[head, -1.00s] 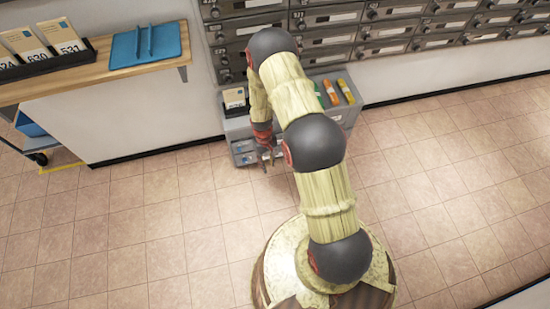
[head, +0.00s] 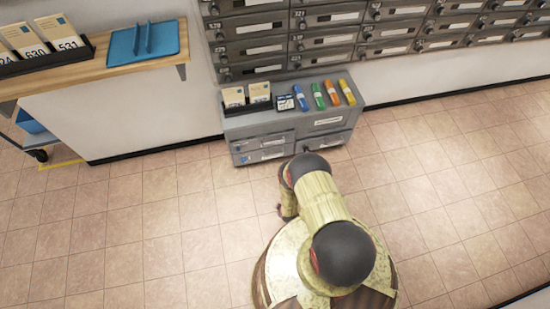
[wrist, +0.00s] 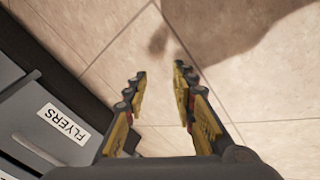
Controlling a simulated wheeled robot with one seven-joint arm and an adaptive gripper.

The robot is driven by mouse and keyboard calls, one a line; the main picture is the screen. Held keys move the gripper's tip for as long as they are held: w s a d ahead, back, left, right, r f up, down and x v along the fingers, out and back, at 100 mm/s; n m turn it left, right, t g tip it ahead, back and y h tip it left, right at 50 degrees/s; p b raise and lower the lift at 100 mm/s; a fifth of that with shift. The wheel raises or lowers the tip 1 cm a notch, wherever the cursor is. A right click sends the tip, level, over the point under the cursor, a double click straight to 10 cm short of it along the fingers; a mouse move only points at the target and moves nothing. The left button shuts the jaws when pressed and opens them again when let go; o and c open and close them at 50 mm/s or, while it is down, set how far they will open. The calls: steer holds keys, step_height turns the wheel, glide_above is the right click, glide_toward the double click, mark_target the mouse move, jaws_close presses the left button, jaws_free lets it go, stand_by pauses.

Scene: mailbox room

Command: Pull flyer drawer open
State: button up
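The drawer marked FLYERS (wrist: 15,118) shows its grey front at the left of the wrist view, with a white label (wrist: 63,124). Part of a grey bar, perhaps its handle, shows below the label. My gripper (wrist: 160,75) is open and empty over the tiled floor, to the right of the drawer front and not touching it. In the head view my gripper is mostly hidden by my arm. The low grey cabinet (head: 240,124) stands against the wall with its drawer fronts looking shut; their labels are too small to read there.
Card holders (head: 246,103) and several coloured rolled items (head: 318,97) are on the cabinet top. Metal mailboxes (head: 330,40) cover the wall above. A wooden counter (head: 95,68) with a blue tray (head: 145,42) is at left. The floor before the cabinet is clear.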

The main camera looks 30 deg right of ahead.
steer(key=w+d+r+n+t+h, duration=0.1)
steer(key=w+d+r+n+t, duration=0.25)
steer(key=w+r, duration=0.45)
steer(key=w+d+r+n+t+h, duration=0.1)
steer(key=w+d+r+n+t, duration=0.15)
steer(key=w+r+t, duration=0.4)
steer(key=w+d+n+g+b, duration=0.1)
steer(key=w+b, duration=0.2)
steer(key=w, duration=0.5)
steer(key=shift+d+f, duration=0.2)
steer(key=shift+f, duration=0.15)
steer(key=shift+c, duration=1.3)
steer(key=shift+s, duration=0.1)
steer(key=c, duration=0.4)
jaws_close()
